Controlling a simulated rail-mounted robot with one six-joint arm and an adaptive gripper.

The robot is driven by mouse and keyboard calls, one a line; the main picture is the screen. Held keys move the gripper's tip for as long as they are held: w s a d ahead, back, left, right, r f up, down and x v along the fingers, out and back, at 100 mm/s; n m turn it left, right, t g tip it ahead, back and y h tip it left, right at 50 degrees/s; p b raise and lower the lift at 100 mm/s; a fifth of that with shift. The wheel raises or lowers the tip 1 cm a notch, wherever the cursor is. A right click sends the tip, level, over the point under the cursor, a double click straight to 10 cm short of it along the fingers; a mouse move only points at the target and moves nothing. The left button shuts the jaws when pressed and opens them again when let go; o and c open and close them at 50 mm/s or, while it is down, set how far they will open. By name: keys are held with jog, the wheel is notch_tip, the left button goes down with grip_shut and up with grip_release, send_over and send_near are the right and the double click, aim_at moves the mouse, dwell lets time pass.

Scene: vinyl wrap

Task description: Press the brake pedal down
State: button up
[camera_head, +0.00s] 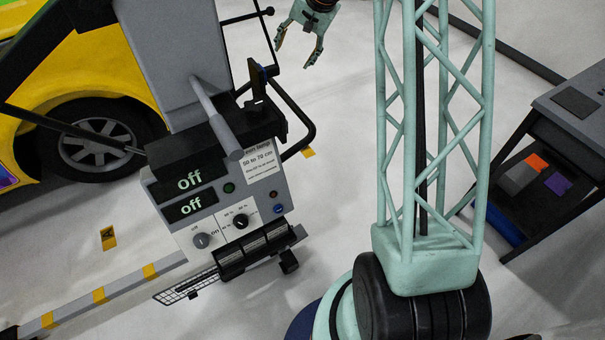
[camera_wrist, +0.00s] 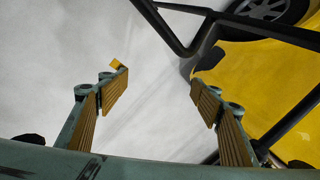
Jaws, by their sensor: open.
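My gripper (camera_head: 298,50) hangs over the pale floor at the top middle of the head view, behind the lamp stand's grey control box. It is open and empty, and its ribbed fingers stand wide apart in the wrist view (camera_wrist: 158,85). The lamp stand (camera_head: 185,65) has two displays reading "off" and a black tubular frame (camera_head: 300,120) reaching toward the right. That frame seems to show in the wrist view too (camera_wrist: 190,45), beyond the fingers. I cannot clearly make out the brake pedal; a small black part (camera_head: 289,262) shows low on the stand.
A yellow car (camera_head: 95,60) with a dark wheel (camera_head: 100,140) is on the left. A dark cart (camera_head: 575,110) holding orange, grey and purple items stands at the right. Yellow floor marks (camera_head: 108,238) lie at lower left.

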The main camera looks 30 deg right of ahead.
notch_tip(320, 180, down, 18)
jog(key=s+d+m+g, duration=0.1)
jog(key=s+m, duration=0.1)
jog(key=m+g+y+b, duration=0.2)
jog(key=m+g+y, duration=0.2)
jog(key=m, duration=0.2)
send_near(302, 231)
jog(key=v, duration=0.4)
jog(key=shift+w+a+r, duration=0.1)
jog(key=shift+w+a, duration=0.05)
jog(key=shift+a, duration=0.05)
jog(key=shift+d+b+x, duration=0.1)
jog(key=shift+b+x, duration=0.75)
jog(key=shift+x, duration=2.6)
jog(key=shift+d+b+x, duration=0.15)
jog(key=shift+b+x, duration=0.7)
jog(key=shift+x, duration=2.55)
jog(key=shift+c, duration=0.7)
